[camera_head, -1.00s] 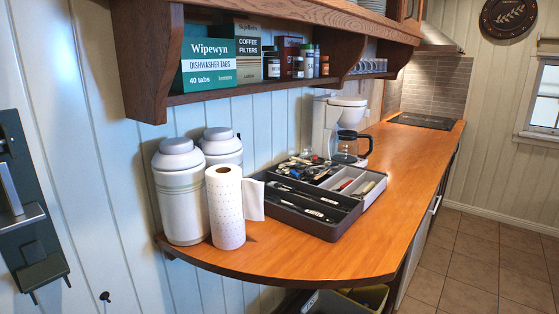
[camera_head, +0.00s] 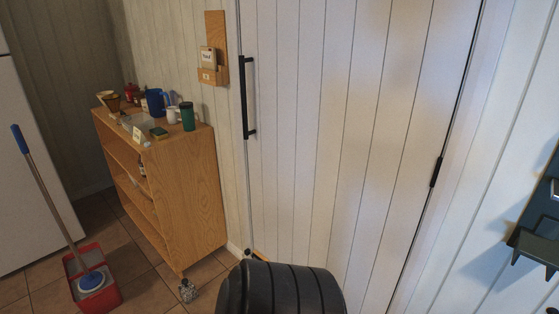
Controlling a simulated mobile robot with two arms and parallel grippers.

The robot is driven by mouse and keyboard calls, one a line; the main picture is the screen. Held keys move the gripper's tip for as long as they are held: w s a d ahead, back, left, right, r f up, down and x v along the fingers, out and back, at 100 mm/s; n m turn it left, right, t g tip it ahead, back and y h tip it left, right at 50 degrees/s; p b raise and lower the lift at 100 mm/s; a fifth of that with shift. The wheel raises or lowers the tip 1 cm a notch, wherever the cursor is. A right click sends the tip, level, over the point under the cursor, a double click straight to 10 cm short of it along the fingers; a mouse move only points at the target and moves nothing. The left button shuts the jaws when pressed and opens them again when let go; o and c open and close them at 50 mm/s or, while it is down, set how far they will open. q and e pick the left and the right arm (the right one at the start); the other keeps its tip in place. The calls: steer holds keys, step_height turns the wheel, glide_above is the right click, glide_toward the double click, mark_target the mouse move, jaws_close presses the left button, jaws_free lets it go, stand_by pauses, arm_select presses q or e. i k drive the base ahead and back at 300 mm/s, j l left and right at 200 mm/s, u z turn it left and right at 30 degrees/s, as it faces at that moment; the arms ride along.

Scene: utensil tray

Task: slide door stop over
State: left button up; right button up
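A white plank door (camera_head: 345,120) with a long black handle (camera_head: 247,97) fills the middle of the head view and looks shut. A small patterned block (camera_head: 187,290) lies on the tiled floor in front of the wooden shelf; it may be the door stop, but I cannot tell for sure. A small orange-brown piece (camera_head: 259,256) shows at the foot of the door, partly hidden behind a black ribbed rounded object (camera_head: 290,290). Neither of my grippers is in view.
A wooden shelf (camera_head: 185,195) with mugs and jars on top stands left of the door. A red mop bucket (camera_head: 98,296) with a leaning mop is further left. A dark rack (camera_head: 540,235) hangs at the right. Bare tiles lie between bucket and shelf.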

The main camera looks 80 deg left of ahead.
mark_target(187, 292)
steer(key=u, duration=3.65)
steer(key=i+j+z, duration=0.3)
steer(key=i+j, duration=0.55)
steer(key=i, duration=0.3)
steer(key=i+j+z, duration=0.25)
steer(key=i+j, duration=0.8)
